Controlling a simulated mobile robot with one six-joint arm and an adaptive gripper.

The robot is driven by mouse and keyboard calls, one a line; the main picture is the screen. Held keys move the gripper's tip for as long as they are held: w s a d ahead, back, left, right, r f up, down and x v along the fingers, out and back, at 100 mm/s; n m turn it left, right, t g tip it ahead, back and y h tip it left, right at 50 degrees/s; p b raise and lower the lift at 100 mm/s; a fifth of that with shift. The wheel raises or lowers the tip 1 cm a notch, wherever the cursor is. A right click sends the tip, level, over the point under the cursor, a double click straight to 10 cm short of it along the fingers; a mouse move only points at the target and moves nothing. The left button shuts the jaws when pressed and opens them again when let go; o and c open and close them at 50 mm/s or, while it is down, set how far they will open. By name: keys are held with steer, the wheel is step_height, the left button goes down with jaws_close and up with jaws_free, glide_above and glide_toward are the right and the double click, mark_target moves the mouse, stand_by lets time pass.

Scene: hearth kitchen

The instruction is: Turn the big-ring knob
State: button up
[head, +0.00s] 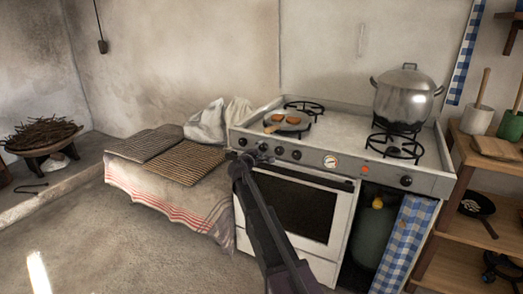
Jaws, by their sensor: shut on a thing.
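The stove (325,210) is white, with a grey front panel carrying a row of dark round knobs. My gripper (260,155) is at the left part of this panel, shut on one of the knobs there. The gripper's end partly hides the held knob, and its turn angle cannot be told. Other knobs show to the left (242,142) and right (296,155) of it, and one more sits at the far right (406,181). No readable label shows which knob is the big-ring one.
A pan (288,123) with orange-brown pieces sits on the stove's left side. A large lidded pot (406,97) stands on a back right burner. A front right burner (394,148) is bare. A checked cloth (406,243) hangs below the panel. Wooden shelves (470,255) stand right.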

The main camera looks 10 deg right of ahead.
steer(key=shift+d, duration=0.15)
steer(key=o, duration=1.1)
steer(key=shift+s, duration=0.1)
steer(key=v, duration=1.2)
